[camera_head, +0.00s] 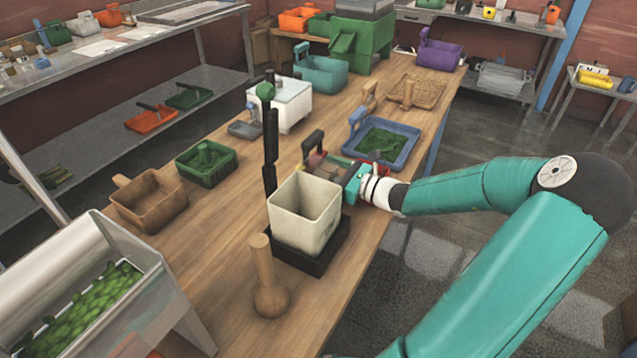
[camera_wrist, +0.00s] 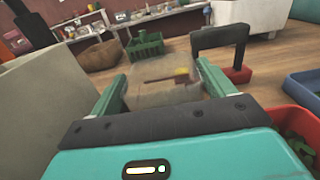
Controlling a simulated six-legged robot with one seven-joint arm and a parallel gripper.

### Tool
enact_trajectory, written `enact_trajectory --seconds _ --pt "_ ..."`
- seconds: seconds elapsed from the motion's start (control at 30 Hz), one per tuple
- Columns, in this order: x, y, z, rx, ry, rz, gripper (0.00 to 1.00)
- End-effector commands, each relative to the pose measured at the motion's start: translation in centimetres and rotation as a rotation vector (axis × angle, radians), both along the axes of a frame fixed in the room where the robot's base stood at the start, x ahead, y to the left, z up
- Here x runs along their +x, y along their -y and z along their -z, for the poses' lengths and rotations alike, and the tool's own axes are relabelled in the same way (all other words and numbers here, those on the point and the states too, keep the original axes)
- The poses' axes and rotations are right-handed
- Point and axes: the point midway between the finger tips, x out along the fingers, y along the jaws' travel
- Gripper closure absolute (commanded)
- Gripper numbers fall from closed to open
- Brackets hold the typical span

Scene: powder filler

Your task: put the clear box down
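The clear box (camera_wrist: 160,84) is between the two green fingers of my gripper (camera_wrist: 163,85) in the wrist view. It is see-through and blurred, with brown and yellow showing in or through it. The fingers sit against its sides, so my gripper looks shut on it. In the head view my gripper (camera_head: 352,182) is just behind and right of a cream bin, over the wooden table (camera_head: 215,268). There the box is mostly hidden and hard to make out.
The cream bin (camera_head: 304,212) stands on a black base (camera_head: 312,258), close to my gripper. A black-handled red tray (camera_head: 313,150) and a blue tray (camera_head: 384,143) are nearby.

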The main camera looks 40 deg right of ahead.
Motion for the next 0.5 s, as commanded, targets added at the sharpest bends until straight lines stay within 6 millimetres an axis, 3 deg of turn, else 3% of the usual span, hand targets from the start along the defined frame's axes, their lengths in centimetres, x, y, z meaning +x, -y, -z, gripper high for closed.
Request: enact_trajectory --seconds 0.1,0.5 --pt "-0.01 0.00 0.00 0.000 0.000 0.000 0.46" --pt "-0.02 0.04 -0.87 -0.003 0.001 0.000 0.47"
